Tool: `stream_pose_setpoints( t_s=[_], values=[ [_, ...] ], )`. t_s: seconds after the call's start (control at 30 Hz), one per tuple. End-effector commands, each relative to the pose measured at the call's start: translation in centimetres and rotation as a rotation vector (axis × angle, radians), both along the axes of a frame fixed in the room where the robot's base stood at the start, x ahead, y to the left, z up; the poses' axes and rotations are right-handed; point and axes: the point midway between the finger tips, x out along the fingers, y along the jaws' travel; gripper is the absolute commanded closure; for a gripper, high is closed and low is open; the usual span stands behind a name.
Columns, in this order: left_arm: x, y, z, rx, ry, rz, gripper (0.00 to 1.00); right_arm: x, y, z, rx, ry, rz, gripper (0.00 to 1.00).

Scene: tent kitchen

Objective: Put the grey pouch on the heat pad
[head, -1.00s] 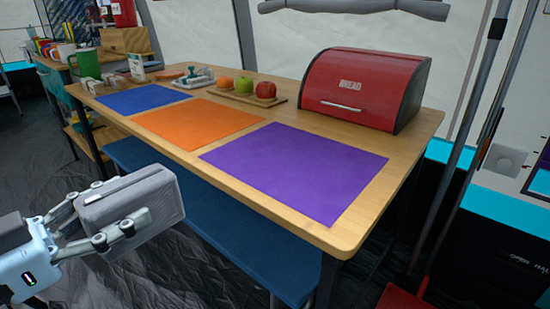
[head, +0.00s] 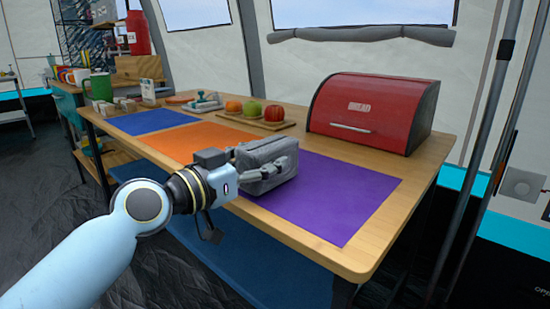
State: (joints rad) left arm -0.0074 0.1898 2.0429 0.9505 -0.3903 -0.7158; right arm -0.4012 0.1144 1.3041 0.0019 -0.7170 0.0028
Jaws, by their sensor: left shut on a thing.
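The grey pouch (head: 268,155) is a boxy, soft-sided case near the middle of the head view. My left gripper (head: 262,172) is shut on it, with a finger along its near side. The pouch overlaps the near left part of the purple mat (head: 345,195) and the right end of the orange mat (head: 180,142). I cannot tell whether it touches the table or hangs above it. A blue mat (head: 150,121) lies further left. No label shows which mat is the heat pad. My right gripper is not in view.
A red bread box (head: 372,110) stands at the back right of the wooden table (head: 365,258). A board with several fruits (head: 250,111) is behind the mats. The purple mat's right part is clear.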

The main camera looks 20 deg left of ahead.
Motion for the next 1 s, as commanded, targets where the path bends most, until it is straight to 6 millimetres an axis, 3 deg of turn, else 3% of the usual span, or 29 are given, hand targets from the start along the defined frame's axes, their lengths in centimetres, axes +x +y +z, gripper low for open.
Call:
stream_pose_setpoints(
  t_s=[0.2, 0.3, 0.7, 0.73, 0.9, 1.0],
  values=[
    [3.4, -1.3, 0.2, -0.004, -0.003, 0.0, 0.81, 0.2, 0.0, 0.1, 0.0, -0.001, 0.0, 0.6],
    [3.3, -1.3, -0.6, -0.001, 0.0, 0.0, 0.81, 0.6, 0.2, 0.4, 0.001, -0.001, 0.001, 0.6],
    [3.3, -1.2, -0.7, 0.0, -0.001, 0.0, 0.81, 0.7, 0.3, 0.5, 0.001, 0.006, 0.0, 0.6],
    [3.3, -1.2, -0.7, 0.0, -0.001, 0.0, 0.42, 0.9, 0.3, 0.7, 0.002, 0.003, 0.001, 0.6],
    [3.3, -1.2, -0.7, 0.0, -0.001, 0.0, 0.22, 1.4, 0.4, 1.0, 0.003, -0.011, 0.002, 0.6],
    [3.3, -1.2, -0.7, 0.0, -0.001, 0.0, 0.22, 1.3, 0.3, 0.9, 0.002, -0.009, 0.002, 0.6]
  ],
)
